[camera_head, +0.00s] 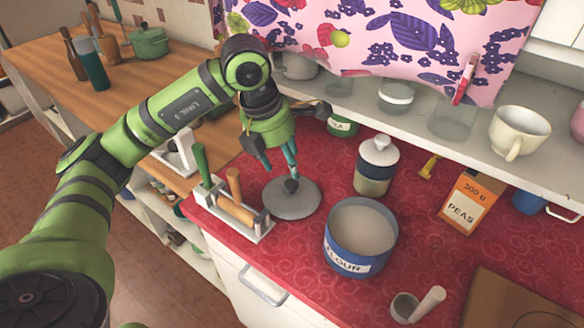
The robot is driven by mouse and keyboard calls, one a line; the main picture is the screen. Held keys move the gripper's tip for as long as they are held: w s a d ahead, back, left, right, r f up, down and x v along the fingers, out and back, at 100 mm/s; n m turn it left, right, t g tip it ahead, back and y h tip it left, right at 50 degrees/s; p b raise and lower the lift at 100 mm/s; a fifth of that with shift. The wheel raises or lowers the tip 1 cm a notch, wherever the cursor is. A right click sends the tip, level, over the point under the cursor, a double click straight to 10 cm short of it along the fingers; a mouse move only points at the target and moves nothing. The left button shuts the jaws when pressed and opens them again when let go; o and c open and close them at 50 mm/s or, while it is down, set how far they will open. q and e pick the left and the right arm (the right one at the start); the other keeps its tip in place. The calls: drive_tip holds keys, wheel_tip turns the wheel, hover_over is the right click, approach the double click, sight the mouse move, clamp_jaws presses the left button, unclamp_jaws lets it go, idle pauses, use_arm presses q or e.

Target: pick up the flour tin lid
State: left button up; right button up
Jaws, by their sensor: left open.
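The flour tin lid (303,206) is a round grey disc with a dark knob. It lies on the red counter cloth, left of the open flour tin (360,238), which is blue and white and labelled FLOUR. My left gripper (284,166) is open and points down just above the lid's knob. Its lower fingers come close to the knob; I cannot tell whether they touch it. Part of the lid's far side is hidden behind the fingers. My right gripper is not in view.
A utensil rack (240,222) with green and orange handles stands close left of the lid. A lidded jar (376,165) stands to the right, a peas box (471,202) further right. A small cup (405,308) is near the front. A shelf (420,118) runs along the back.

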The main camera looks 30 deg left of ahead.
sight(291, 183)
use_arm(q)
drive_tip(key=shift+s+d+f, duration=0.1)
drive_tip(key=shift+f, duration=0.05)
drive_tip(key=shift+s+d+f+p, duration=0.15)
drive_tip(key=shift+d+f+p, duration=0.05)
drive_tip(key=shift+f+p, duration=0.35)
drive_tip(key=shift+s+d+f+p, duration=0.1)
drive_tip(key=shift+d+f+p, duration=0.05)
drive_tip(key=shift+f+p, duration=0.4)
drive_tip(key=x, duration=0.3)
drive_tip(key=shift+w+a+p, duration=0.15)
drive_tip(key=shift+a+p, duration=0.05)
drive_tip(key=shift+p, duration=0.1)
drive_tip(key=shift+w+f, duration=0.15)
drive_tip(key=shift+f, duration=0.3)
drive_tip(key=shift+d, duration=0.1)
clamp_jaws()
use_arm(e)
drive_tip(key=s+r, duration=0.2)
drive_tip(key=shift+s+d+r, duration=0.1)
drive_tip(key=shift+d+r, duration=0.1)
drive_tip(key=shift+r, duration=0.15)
